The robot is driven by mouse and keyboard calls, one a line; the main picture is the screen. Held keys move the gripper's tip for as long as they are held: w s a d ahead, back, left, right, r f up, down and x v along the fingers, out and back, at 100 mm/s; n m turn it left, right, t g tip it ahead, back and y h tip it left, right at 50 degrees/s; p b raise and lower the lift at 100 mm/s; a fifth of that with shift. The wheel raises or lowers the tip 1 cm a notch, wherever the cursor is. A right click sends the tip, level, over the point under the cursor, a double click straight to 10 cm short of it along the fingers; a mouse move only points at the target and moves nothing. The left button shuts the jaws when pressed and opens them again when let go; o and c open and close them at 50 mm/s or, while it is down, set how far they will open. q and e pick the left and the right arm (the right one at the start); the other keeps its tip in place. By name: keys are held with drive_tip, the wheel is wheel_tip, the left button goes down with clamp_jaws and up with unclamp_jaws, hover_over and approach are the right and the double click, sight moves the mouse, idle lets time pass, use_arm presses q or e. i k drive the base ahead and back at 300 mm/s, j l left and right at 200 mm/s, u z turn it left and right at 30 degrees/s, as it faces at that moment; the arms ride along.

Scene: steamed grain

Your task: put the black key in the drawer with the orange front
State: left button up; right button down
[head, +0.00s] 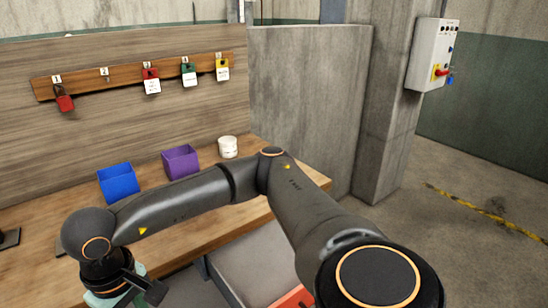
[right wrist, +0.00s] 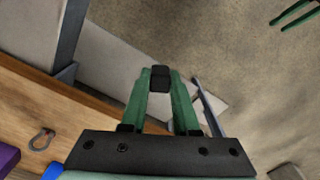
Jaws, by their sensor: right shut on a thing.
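In the right wrist view my right gripper (right wrist: 160,82) has its green fingers closed on a small black thing (right wrist: 160,76), which looks like the black key; its shape is mostly hidden. The gripper's wrist shows at the lower left of the head view, over the table's front edge, with its fingers out of sight. An orange front (head: 294,299) shows only in part at the bottom of the head view, beside a grey cabinet top and my arm. Two green fingers of my left gripper (right wrist: 292,15) stand apart at the top right of the wrist view, with nothing seen between them.
A wooden table (head: 205,232) carries a blue bin (head: 117,182), a purple bin (head: 181,162) and a white tub (head: 228,147). Tagged padlocks hang on a wall rack (head: 120,78). A small ring-like thing (right wrist: 42,138) lies on the table. Concrete floor is open at right.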

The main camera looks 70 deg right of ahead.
sight(276, 272)
drive_tip(key=k+l, duration=0.45)
drive_tip(key=l, duration=0.15)
drive_tip(key=l+u, duration=0.1)
drive_tip(key=l, duration=1.15)
